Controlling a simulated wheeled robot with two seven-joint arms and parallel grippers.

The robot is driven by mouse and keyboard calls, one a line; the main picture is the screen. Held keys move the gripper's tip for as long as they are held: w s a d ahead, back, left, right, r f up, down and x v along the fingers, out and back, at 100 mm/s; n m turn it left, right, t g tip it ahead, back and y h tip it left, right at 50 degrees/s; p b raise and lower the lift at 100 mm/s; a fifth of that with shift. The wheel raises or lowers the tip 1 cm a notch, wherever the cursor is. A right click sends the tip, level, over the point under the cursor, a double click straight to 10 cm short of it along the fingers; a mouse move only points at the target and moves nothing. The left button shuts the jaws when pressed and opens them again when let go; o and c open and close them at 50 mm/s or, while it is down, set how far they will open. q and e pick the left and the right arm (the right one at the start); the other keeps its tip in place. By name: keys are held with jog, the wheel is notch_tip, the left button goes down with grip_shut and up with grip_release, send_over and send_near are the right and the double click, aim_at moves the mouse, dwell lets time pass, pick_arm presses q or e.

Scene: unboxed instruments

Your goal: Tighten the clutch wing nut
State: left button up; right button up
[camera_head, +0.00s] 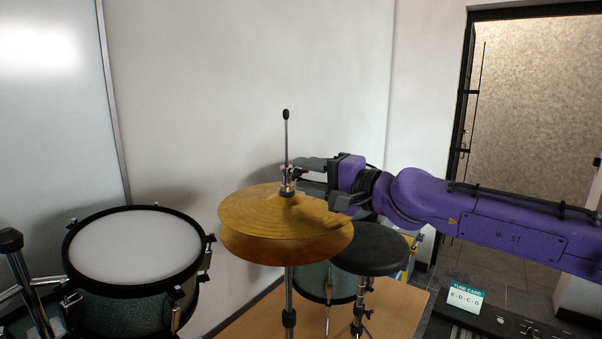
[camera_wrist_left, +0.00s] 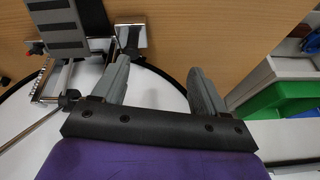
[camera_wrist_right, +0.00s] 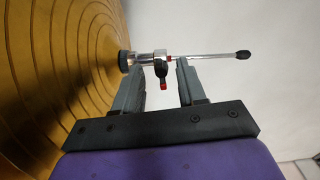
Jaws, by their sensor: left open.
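The hi-hat stand carries two gold cymbals (camera_head: 285,222), with the clutch (camera_head: 287,188) above them on a thin rod. In the right wrist view, the clutch (camera_wrist_right: 150,60) is a silver sleeve on the rod, and its black wing nut (camera_wrist_right: 161,72) has a red tip. My right gripper (camera_wrist_right: 160,64) has its fingers apart, one on each side of the wing nut, with gaps visible. In the head view, my right gripper (camera_head: 310,182) is beside the clutch, just above the cymbals. My left gripper (camera_wrist_left: 160,80) is open and empty; it is outside the head view.
A drum with a white head (camera_head: 137,245) stands at the left. A round black seat (camera_head: 369,248) is right of the cymbals, above a wooden floor panel (camera_head: 260,318). A grey pedal plate (camera_wrist_left: 68,28) lies ahead of my left gripper. A tune card (camera_head: 464,298) stands at the lower right.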

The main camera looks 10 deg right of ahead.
jog(key=shift+s+d+r, duration=0.1)
jog(key=shift+s+d, duration=0.2)
jog(key=shift+d, duration=0.2)
jog(key=shift+v, duration=2.75)
jog(key=shift+a, duration=0.1)
jog(key=shift+a, duration=0.1)
